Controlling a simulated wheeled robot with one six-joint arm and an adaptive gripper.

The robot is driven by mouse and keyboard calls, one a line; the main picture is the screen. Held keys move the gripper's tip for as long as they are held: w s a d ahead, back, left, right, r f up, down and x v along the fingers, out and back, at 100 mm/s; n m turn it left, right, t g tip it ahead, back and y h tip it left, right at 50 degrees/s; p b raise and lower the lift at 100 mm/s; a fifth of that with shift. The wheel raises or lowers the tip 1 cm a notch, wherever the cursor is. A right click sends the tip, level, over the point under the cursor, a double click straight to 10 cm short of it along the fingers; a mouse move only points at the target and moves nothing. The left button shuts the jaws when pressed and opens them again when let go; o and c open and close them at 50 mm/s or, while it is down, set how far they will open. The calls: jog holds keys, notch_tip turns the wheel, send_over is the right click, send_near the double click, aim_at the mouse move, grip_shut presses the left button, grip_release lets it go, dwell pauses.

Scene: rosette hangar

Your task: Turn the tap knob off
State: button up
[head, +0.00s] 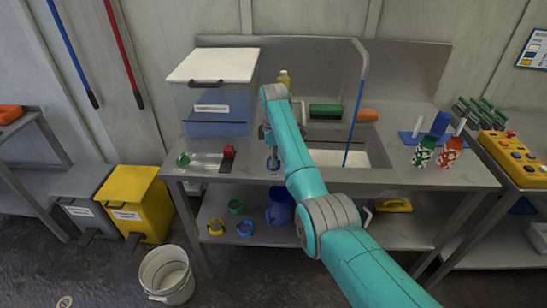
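A tall grey tap (360,46) stands at the back of the sink bench, and a blue stream (354,118) runs from its spout down into the sink (330,158). A small round blue knob (273,165) sits on the bench top left of the sink. My gripper (271,156) points down right at the blue knob, seemingly over or around it. The fingers are small and dark here, so I cannot tell whether they touch the knob or how far they are apart. My teal arm hides part of the sink and bench.
A green knob-like piece (183,160) and a red block (228,152) sit left of my gripper. A lidded bin (212,110) stands behind them. Green and red patterned cups (423,152) stand right of the sink. A bottle (284,78) is behind my arm. A bucket (167,275) stands on the floor.

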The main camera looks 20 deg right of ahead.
grip_shut()
jog(key=shift+m, duration=0.3)
jog(key=m, duration=0.3)
jog(key=shift+m, duration=0.4)
jog(key=m, duration=0.3)
jog(key=shift+m, duration=0.3)
jog(key=m, duration=0.5)
jog(key=shift+m, duration=2.4)
